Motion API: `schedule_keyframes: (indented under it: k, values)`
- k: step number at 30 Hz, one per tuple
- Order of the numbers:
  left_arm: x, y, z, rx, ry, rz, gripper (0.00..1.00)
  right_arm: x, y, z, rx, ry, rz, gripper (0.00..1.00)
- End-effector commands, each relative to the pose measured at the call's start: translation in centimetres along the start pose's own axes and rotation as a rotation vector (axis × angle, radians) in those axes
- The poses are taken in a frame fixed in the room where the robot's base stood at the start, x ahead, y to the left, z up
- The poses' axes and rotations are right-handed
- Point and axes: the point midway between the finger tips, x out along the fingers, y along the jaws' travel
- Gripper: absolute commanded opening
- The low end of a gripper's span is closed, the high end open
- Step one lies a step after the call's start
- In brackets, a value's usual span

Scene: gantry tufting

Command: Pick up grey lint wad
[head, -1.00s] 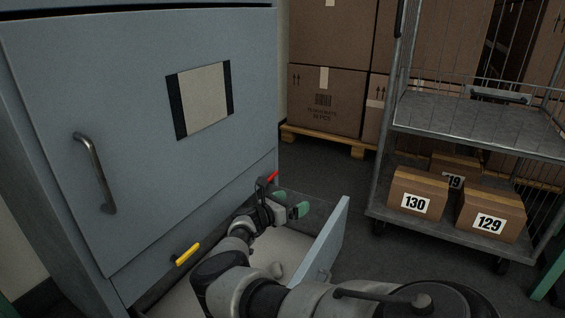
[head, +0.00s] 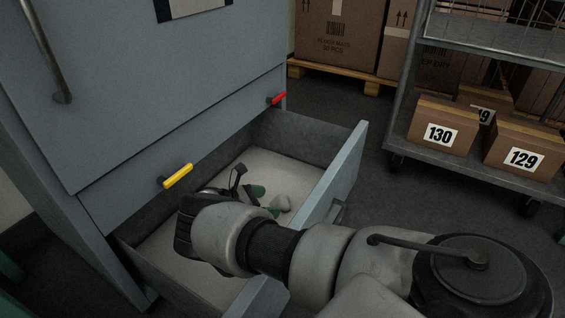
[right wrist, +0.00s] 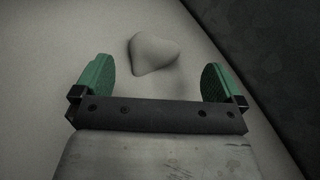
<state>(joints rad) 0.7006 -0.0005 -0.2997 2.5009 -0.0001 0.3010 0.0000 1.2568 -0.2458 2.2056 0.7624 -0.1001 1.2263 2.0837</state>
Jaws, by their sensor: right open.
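The grey lint wad (right wrist: 152,53) lies on the pale floor of the open drawer. In the right wrist view it sits just beyond the fingertips, between the lines of the two green pads and nearer the left one. My right gripper (right wrist: 159,75) is open and empty, inside the drawer and pointing at the wad. In the head view the right gripper (head: 265,201) is partly hidden by my own arm. My left gripper is in neither view.
The drawer's front panel (head: 345,172) and dark side walls stand around the wad. The grey cabinet (head: 120,90) rises at left, with a yellow handle (head: 177,176) and a red handle (head: 278,98). A cart with numbered boxes (head: 440,128) stands at right on clear floor.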

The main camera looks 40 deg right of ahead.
Motion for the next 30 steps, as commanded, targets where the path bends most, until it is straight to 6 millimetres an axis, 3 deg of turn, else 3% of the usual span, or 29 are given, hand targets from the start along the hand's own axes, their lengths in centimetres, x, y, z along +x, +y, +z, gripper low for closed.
schedule_keyframes:
  k: [8, 12, 21, 30]
  values:
    - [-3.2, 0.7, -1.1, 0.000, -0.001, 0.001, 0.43, 3.4, 0.6, -1.1, 0.002, 0.002, -0.003, 1.00]
    - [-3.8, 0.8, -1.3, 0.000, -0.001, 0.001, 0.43, 5.0, 0.6, -0.8, 0.001, 0.001, -0.002, 1.00]
    - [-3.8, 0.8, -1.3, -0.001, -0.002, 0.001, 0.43, 5.3, 0.6, -0.5, -0.001, 0.001, 0.001, 1.00]
    - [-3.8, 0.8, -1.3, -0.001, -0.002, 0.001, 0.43, 5.3, 0.6, -0.5, -0.001, 0.000, 0.001, 0.54]
